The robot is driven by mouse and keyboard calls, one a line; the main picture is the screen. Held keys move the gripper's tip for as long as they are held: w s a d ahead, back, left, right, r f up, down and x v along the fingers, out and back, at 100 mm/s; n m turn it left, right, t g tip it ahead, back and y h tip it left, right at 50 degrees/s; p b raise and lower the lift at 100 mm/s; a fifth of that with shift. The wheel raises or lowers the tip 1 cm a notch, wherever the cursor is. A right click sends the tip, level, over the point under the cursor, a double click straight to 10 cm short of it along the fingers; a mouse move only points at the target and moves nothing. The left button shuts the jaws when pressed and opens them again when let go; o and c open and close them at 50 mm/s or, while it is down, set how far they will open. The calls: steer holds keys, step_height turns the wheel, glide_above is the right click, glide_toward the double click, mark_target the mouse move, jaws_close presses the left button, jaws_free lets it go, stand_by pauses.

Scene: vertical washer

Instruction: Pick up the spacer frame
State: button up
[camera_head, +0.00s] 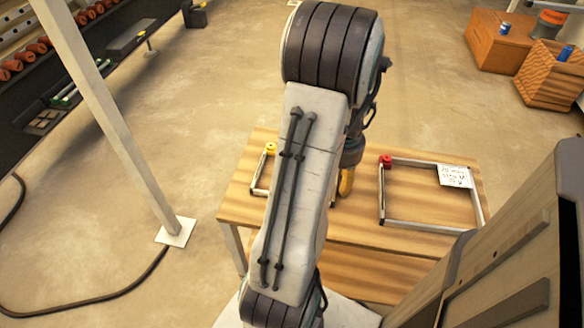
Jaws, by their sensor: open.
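Two rectangular metal frames lie on the wooden table, and I cannot tell which is the spacer frame. The right frame (418,227) is grey, with a red knob at its back left corner and a white paper label with writing at its back right. The left frame (259,172) has a yellow knob at its back and is mostly hidden behind my arm. My gripper (347,182) is partly in view between the two frames, behind my arm, with a yellow-orange tip showing over the table. It is open, and I see nothing held in it.
The wooden table (350,228) has bare wood between the frames. A pale post (113,120) stands at left, near a hose (100,297) on the floor. A tool rack (40,95) is at far left. Wooden crates (490,48) stand at back right. A panelled structure (510,260) fills the lower right.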

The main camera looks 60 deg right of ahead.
steer(key=shift+c, duration=0.3)
jaws_close()
steer(key=shift+r, duration=0.1)
steer(key=shift+r, duration=0.5)
step_height(320, 180, up, 3)
steer(key=shift+r+p, duration=0.15)
steer(key=shift+p, duration=0.6)
steer(key=s+d+r+p, duration=0.2)
steer(key=s+d+r, duration=0.3)
steer(key=s, duration=0.5)
steer(key=shift+d+r, duration=0.15)
steer(key=shift+r, duration=0.55)
